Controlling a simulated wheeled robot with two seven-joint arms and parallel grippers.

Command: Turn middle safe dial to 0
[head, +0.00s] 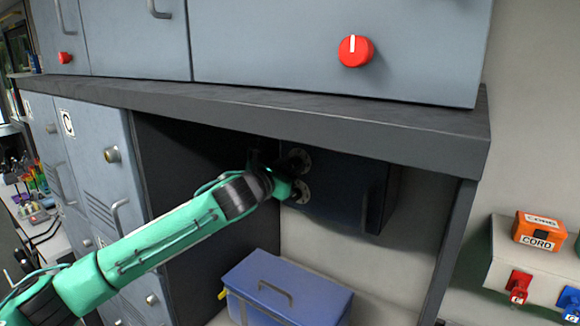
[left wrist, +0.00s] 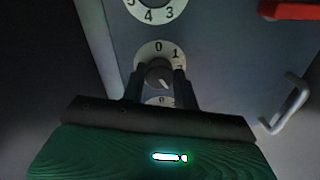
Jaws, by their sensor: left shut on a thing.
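The dark safe (head: 345,190) sits under the shelf in the head view, with pale round dials on the left of its door. In the left wrist view the middle dial (left wrist: 146,52) shows 0 at its top and 1 to the right. My left gripper (left wrist: 158,82) is shut on this dial's small grey knob (left wrist: 158,73), one finger on each side. The upper dial (left wrist: 152,12) shows 4 and 3 at its lower edge. The lower dial (left wrist: 160,101) is mostly hidden by my gripper. The knob's pointing direction is hard to read.
The safe's handle (left wrist: 291,104) is right of the dials. The shelf (head: 300,115) overhangs my left arm. A blue box (head: 285,290) stands below the safe. A red knob (head: 355,51) is on the cabinet above. An orange cord box (head: 540,231) is at right.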

